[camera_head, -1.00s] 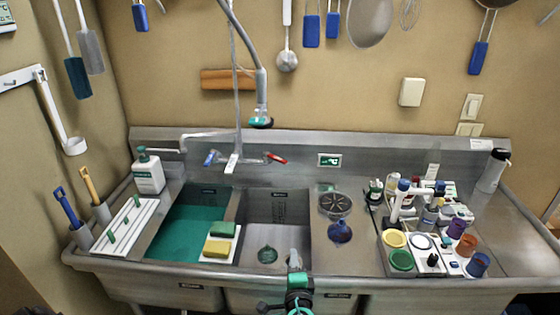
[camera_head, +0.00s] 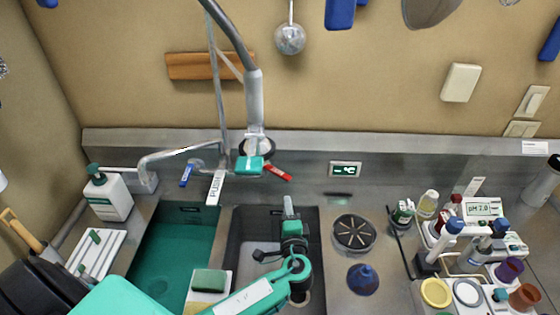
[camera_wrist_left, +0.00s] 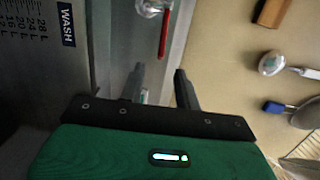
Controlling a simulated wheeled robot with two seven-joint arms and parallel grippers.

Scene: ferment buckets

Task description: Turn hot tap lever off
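The red hot tap lever (camera_head: 278,172) points to the right and slightly down from the tap at the sink's back wall. The blue lever (camera_head: 187,173) is on the tap's left side. My left gripper (camera_head: 288,203) is over the middle basin, below and slightly right of the red lever, and apart from it. In the left wrist view its two fingers (camera_wrist_left: 160,69) are spread with nothing held between them. The red lever (camera_wrist_left: 164,35) shows there beyond the fingertips, in line with the gap. My right gripper is not in view.
The spray head (camera_head: 250,164) hangs just left of the red lever, beside the white PUSH tab (camera_head: 214,187). A green-filled basin (camera_head: 160,255) and soap bottle (camera_head: 108,193) are left. The rack of bottles and cups (camera_head: 455,250) is right. A small display (camera_head: 345,169) is on the backsplash.

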